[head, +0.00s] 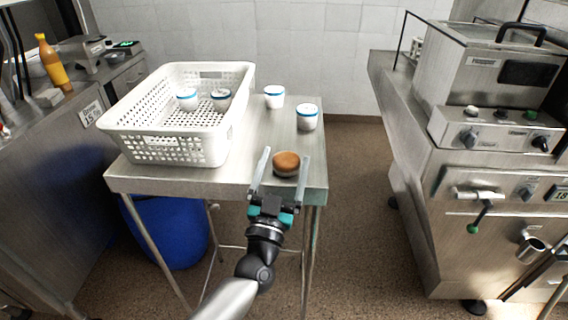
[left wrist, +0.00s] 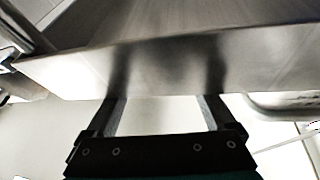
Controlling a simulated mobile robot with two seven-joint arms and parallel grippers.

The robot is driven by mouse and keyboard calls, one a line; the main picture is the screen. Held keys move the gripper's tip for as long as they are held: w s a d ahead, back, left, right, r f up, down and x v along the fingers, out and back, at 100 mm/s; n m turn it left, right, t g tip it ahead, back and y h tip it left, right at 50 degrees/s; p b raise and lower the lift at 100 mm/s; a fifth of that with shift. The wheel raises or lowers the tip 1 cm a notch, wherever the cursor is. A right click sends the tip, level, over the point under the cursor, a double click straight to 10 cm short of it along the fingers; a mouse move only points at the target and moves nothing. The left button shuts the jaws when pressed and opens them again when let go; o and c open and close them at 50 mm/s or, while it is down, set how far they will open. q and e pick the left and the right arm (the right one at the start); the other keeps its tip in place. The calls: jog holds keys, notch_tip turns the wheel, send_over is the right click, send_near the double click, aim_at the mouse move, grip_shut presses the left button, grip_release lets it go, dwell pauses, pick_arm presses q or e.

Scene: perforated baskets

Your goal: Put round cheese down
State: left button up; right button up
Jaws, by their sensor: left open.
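My right gripper is not in view.
A white perforated basket (head: 165,150) stands on the table's left and holds two white cups with blue rims. Two similar cups, one at the back (head: 274,102) and one at the right (head: 307,124), stand outside it. A blue bin (head: 170,230) is under the table.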

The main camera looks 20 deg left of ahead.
pick_arm(q)
jog(key=shift+d+f, duration=0.2)
jog(key=shift+f, duration=0.25)
jog(key=shift+r+p, duration=0.3)
jog(key=shift+r, duration=0.2)
jog(key=shift+s+d, duration=0.1)
jog(key=shift+s, duration=0.15)
jog(key=a+v, duration=0.1)
jog(key=v, duration=1)
jog(key=shift+s+d+r, duration=0.15)
jog(key=shift+d, duration=0.15)
jog(key=s+d+f+m+g+h, duration=0.1)
jog(key=s+f+m+g+h, duration=0.3)
jog(key=f, duration=1.1)
jog(key=s+d+f+n+g+h, duration=0.1)
jog(key=f+g, duration=0.5)
jog(key=f, duration=0.9)
jog(key=s+a+f+g+y, duration=0.1)
jog(key=s+a+f+g, duration=0.1)
jog(key=s+f+g, duration=0.3)
jog(key=s+a+f+n+g+y, duration=0.1)
jog(key=s+a+f+g, duration=0.2)
jog(key=s+f, duration=1.1)
jog(key=s+g, duration=0.3)
jog(key=s, duration=0.6)
jog(key=shift+s+f+y, duration=0.2)
jog(key=shift+f+y, duration=0.1)
